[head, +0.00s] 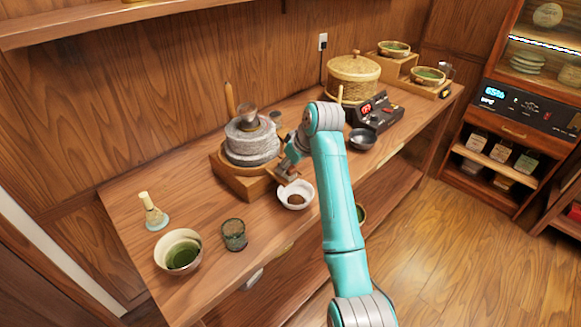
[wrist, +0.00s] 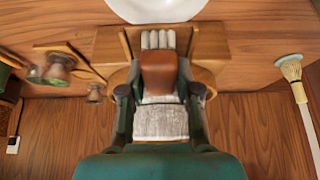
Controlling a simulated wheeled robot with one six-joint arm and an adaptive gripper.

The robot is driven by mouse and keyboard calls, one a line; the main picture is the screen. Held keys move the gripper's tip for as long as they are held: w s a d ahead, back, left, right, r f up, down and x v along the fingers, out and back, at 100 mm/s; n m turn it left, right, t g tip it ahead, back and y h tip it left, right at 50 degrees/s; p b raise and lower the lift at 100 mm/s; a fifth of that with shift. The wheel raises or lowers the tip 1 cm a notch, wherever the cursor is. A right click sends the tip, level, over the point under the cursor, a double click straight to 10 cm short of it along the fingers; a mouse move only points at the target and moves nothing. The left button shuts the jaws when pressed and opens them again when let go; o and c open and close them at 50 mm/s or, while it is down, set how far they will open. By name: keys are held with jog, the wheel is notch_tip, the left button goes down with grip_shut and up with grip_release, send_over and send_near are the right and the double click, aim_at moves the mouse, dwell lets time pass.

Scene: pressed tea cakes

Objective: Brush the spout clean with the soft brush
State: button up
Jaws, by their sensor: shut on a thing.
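The mill (head: 250,140) has grey round stones on a wooden base (head: 237,181). My gripper (head: 287,170) is at the base's right side, just above the white bowl (head: 284,195). In the wrist view, my gripper (wrist: 160,92) is shut on the soft brush (wrist: 158,72), which has a brown handle and pale bristles. The bristles lie between two wooden side walls of what looks like the spout (wrist: 124,42), pointing toward the white bowl (wrist: 155,8). I cannot tell whether they touch its floor. My arm and gripper hide most of the spout in the head view.
A whisk on a stand (head: 153,212), a tea bowl (head: 178,250) and a dark green cup (head: 233,235) stand at the left. A dark bowl (head: 362,138), a scale (head: 375,113) and a lidded basket (head: 353,78) are at the right. The front edge is close.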

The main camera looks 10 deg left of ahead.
jog(key=shift+w+a, duration=1)
jog(key=shift+a, duration=0.25)
jog(key=shift+s+d+f, duration=0.1)
jog(key=shift+s+d, duration=0.65)
jog(key=shift+d, duration=0.2)
jog(key=shift+s+d, duration=0.7)
jog(key=shift+d, duration=0.2)
jog(key=shift+s+d+f+v, duration=0.1)
jog(key=shift+v, duration=0.9)
jog(key=shift+s+d+f+v, duration=0.1)
jog(key=shift+v, duration=0.9)
jog(key=shift+s+d+v, duration=0.1)
jog(key=shift+v, duration=0.85)
jog(key=shift+a, duration=0.1)
